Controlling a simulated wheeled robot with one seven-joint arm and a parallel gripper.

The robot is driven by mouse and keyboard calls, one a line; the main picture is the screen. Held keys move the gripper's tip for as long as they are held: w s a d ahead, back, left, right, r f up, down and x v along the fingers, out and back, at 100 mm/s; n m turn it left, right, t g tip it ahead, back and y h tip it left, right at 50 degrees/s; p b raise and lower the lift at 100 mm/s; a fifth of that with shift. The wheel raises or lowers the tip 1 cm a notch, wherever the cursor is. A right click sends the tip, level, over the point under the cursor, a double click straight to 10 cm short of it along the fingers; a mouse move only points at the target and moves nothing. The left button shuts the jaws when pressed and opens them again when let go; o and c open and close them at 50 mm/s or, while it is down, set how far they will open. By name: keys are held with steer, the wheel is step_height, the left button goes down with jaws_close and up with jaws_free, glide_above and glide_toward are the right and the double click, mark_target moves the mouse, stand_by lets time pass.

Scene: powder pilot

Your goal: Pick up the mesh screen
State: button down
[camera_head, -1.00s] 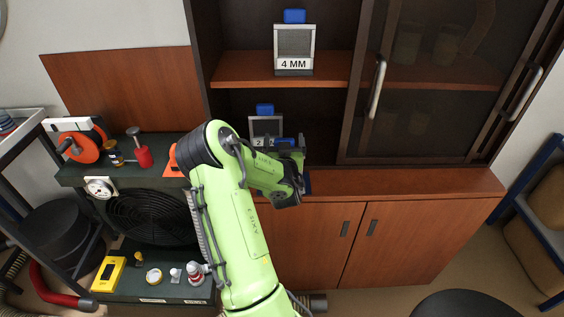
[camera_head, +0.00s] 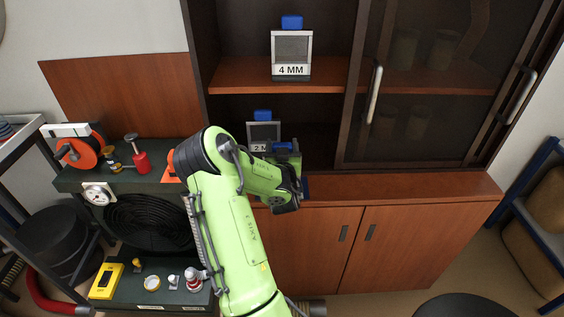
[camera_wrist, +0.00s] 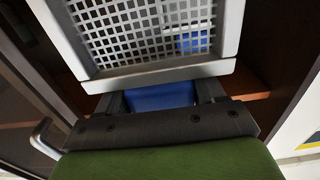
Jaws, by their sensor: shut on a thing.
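My gripper (camera_wrist: 158,96) is shut on the blue tab (camera_wrist: 160,95) of a mesh screen. In the wrist view, this screen's pale grey frame and square-holed mesh (camera_wrist: 125,22) fill the upper middle, just beyond the fingers. In the head view, my gripper (camera_head: 284,152) is in front of the lower shelf, and my arm hides most of the held screen. A screen marked "4 MM" (camera_head: 291,48) stands upright on the upper shelf with a blue tab on top. Another screen (camera_head: 263,132), with a label partly hidden, stands on the lower shelf just left of my gripper.
A dark-framed glass door (camera_head: 430,90) covers the cabinet's right side. The wooden ledge (camera_head: 410,188) right of my gripper is clear. A dark bench (camera_head: 80,178) at left holds an orange reel and small tools. A yellow device (camera_head: 106,281) lies lower left.

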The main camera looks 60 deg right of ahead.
step_height(320, 180, up, 10)
steer(key=p, duration=0.8)
steer(key=shift+w+f, duration=0.1)
